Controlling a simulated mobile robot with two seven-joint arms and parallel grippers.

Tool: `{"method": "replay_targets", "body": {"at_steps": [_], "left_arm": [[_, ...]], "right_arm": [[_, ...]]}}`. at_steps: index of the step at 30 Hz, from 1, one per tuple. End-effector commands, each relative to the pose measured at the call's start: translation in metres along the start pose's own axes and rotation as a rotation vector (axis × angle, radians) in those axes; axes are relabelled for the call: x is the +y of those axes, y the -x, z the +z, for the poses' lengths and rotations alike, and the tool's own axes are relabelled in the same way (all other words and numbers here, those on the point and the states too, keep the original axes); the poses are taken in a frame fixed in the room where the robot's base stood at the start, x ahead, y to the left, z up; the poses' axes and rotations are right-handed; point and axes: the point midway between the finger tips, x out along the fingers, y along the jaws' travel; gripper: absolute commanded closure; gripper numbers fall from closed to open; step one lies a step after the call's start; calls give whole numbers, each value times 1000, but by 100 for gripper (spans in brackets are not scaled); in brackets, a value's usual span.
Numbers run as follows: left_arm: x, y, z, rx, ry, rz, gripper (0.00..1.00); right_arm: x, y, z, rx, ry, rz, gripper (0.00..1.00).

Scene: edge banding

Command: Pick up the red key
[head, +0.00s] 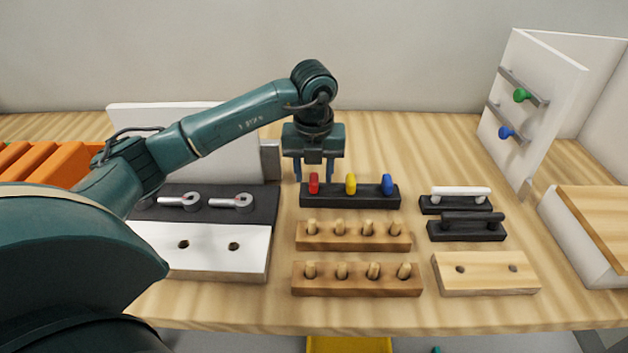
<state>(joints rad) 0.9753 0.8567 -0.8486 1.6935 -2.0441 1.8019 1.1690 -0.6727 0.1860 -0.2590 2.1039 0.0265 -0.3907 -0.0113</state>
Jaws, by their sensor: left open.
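The red key (314,184) stands upright at the left end of a black key holder (350,200). A yellow key (351,184) and a blue key (387,184) stand in the same holder to its right. My left gripper (314,172) points straight down at the red key, its blue fingers spread. The red key shows between the fingers, and I cannot tell whether they touch it. My right gripper is not in view.
Two wooden blocks with pegs (352,236) lie in front of the holder. Black racks with handles (461,228) are at the right. A white panel with green and blue knobs (530,100) stands at the back right. Orange parts (60,165) are at the far left.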

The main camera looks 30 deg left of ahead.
Motion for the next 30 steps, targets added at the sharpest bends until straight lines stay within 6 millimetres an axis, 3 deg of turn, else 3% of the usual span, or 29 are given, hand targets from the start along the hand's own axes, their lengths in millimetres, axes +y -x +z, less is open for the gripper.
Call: {"method": "replay_targets", "body": {"at_steps": [6,13,27,30], "left_arm": [[0,-21,0,1,-1,0,56],[0,-22,0,0,-1,0,57],[0,-21,0,0,-1,-1,96],[0,-21,0,0,-1,-1,100]], "right_arm": [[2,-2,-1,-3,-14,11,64],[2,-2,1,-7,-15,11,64],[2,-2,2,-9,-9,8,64],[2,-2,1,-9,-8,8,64]]}}
